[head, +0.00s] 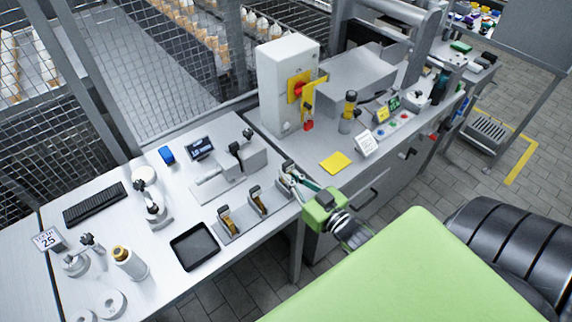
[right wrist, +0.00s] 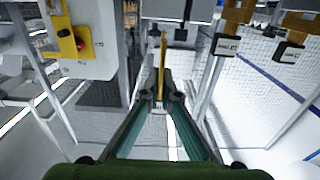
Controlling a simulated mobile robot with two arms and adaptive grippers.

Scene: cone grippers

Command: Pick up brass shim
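The brass shim (right wrist: 163,48) shows in the right wrist view as a thin yellow upright strip, nearly edge-on. My right gripper (right wrist: 162,84) has its fingers close together on either side of it, shut on its lower part. In the head view my right gripper (head: 291,176) reaches from the right to the far end of a grey rack (head: 243,226) on the bench. The shim is mostly hidden there, and I cannot tell whether it is clear of the rack. Two other brass pieces (head: 228,224) with black tags stand in the rack. My left gripper is not in view.
A black tray (head: 195,246) lies left of the rack. A grey vise-like fixture (head: 233,172) stands behind it. A white control box (head: 287,85) with a red knob and a yellow pad (head: 335,162) are beyond. Gauges, a keyboard (head: 95,203) and a spool (head: 129,262) occupy the left bench.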

